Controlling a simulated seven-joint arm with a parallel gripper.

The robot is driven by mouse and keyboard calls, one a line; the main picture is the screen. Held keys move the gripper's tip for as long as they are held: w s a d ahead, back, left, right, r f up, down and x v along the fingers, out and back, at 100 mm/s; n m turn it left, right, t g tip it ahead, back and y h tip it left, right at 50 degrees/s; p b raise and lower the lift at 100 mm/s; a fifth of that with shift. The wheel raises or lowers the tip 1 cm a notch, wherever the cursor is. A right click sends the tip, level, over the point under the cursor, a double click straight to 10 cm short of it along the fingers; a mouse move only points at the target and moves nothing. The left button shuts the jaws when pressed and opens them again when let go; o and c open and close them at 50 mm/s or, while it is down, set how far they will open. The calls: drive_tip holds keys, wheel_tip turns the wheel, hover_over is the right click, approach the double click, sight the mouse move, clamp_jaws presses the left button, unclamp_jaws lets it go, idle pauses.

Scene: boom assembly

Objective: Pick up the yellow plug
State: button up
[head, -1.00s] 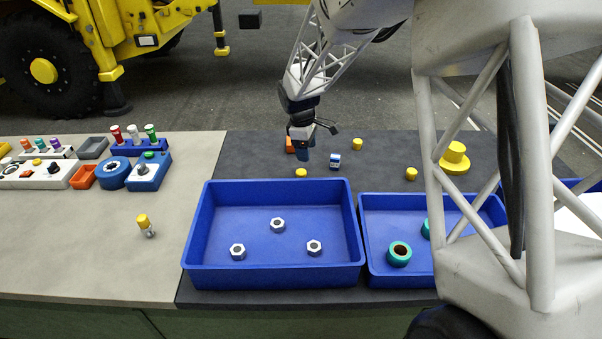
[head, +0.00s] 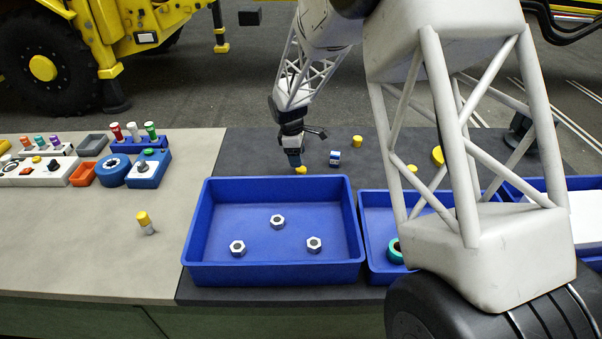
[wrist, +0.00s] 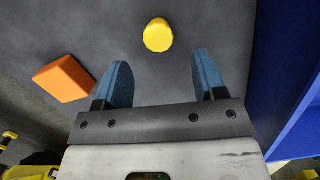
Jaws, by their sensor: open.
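Several small yellow plugs stand on the dark mat. The nearest to my gripper is a yellow plug (head: 300,170) just behind the large blue bin; in the wrist view this yellow plug (wrist: 158,35) is ahead of the fingers, a little beyond the gap between their tips. Other yellow plugs are one farther back (head: 358,141) and one to the right (head: 411,168), partly hidden by my arm. My gripper (head: 295,165) is low beside the near plug; in the wrist view its two blue fingers (wrist: 162,68) are apart with nothing between them.
An orange block (wrist: 64,79) lies left of my fingers in the wrist view. A blue-and-white piece (head: 334,158) stands right of the near plug. The large blue bin (head: 275,279) holds three hex nuts, its wall close to the gripper. A yellow-topped piece (head: 145,222) is on the beige top.

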sight(301, 169)
drive_tip(key=shift+d+f, duration=0.1)
drive_tip(key=shift+f, duration=0.5)
drive_tip(key=shift+d+f, duration=0.25)
drive_tip(key=shift+f, duration=1.05)
drive_tip(key=shift+d+f, duration=0.25)
drive_tip(key=shift+f, duration=1)
drive_tip(key=c, duration=1)
drive_tip(key=shift+r, duration=5)
